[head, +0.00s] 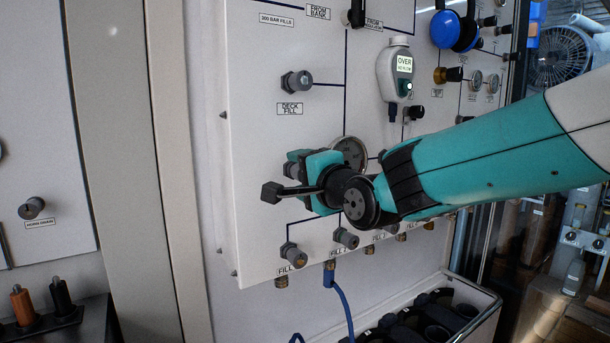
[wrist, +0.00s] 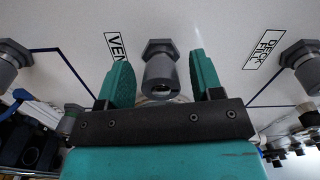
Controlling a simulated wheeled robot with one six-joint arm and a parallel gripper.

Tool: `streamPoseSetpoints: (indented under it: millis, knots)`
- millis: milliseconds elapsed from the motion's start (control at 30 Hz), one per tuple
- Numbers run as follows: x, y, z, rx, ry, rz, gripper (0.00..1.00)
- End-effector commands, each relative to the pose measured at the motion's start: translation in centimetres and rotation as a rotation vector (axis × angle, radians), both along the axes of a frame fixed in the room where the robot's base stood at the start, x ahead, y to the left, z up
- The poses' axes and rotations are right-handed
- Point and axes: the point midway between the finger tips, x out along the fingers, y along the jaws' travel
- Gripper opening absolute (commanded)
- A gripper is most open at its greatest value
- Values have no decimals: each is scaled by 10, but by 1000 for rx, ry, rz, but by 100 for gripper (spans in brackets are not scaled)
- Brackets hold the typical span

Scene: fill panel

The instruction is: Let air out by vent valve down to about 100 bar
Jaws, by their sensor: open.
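The vent valve is a grey knob (wrist: 160,72) with a hex collar on the panel. In the wrist view it sits between my two teal fingers, beside a label partly reading "VEN" (wrist: 113,46). My gripper (wrist: 161,80) is open, one finger on each side of the knob with gaps showing. In the head view my gripper (head: 301,168) is at the panel's left part and mostly hides this valve. A round gauge (head: 346,148) is partly hidden behind my arm; its reading cannot be made out.
The deck fill valve (head: 297,82) is above my gripper, and fill valves (head: 293,255) are below it. A grey handheld device (head: 394,70) showing "OVER" hangs upper right. A blue hose (head: 342,300) hangs beneath the panel. A black-lined crate (head: 488,313) stands lower right.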

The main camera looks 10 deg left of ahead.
Motion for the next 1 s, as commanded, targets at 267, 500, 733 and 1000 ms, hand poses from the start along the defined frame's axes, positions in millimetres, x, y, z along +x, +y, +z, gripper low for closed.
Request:
streamPoseSetpoints:
  millis: [267,500,733,1000]
  knots:
    - [-23,-22,-2,1,-2,-1,60]
    - [-68,-65,-2,2,-3,-1,60]
    - [-105,-101,-1,2,-2,-3,60]
    - [-125,-119,0,0,0,-1,60]
